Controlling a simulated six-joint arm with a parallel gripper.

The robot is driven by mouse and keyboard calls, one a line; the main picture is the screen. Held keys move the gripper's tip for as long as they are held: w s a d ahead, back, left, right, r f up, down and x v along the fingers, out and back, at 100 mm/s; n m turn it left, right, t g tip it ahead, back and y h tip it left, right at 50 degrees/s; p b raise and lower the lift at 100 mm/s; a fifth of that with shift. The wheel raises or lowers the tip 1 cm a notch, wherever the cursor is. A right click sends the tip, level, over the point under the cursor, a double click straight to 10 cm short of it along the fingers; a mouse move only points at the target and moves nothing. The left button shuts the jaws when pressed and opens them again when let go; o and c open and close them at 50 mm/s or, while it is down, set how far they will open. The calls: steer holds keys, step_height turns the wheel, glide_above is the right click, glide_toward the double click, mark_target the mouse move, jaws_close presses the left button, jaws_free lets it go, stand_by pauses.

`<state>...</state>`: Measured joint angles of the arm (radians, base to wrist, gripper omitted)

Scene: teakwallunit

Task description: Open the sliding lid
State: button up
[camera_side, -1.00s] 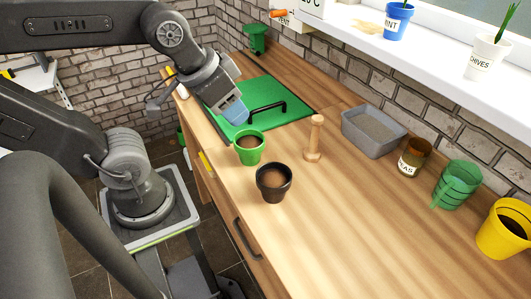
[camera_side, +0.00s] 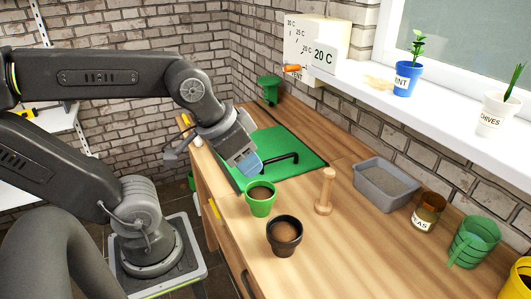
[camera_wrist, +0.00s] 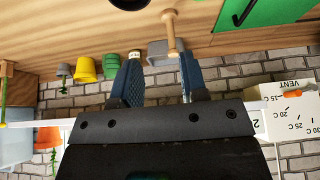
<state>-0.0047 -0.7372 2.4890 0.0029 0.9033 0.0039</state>
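The sliding lid is a flat green panel (camera_side: 290,143) set in the wooden bench, with a black bar handle (camera_side: 280,159) on it. In the wrist view, part of the lid (camera_wrist: 285,12) and its handle (camera_wrist: 240,14) show at the upper right. My gripper (camera_side: 250,165) is above the lid's near left part, left of the handle and apart from it as far as I can tell. In the wrist view my gripper (camera_wrist: 160,66) has its two blue fingers spread, with nothing held between them.
A green pot (camera_side: 261,204), a black pot (camera_side: 284,238) and a wooden peg (camera_side: 325,190) stand just in front of the lid. A grey tray (camera_side: 386,186) and several pots are farther right. The brick wall and white sill (camera_side: 440,98) border the back.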

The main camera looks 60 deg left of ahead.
steer(key=w+a+r+g+y, duration=0.1)
steer(key=w+a+g+y, duration=0.15)
steer(key=w+a, duration=0.7)
steer(key=g, duration=0.3)
glide_toward(280, 157)
steer(key=x, duration=0.8)
steer(key=shift+a+f, duration=0.1)
steer(key=shift+f, duration=0.3)
jaws_close()
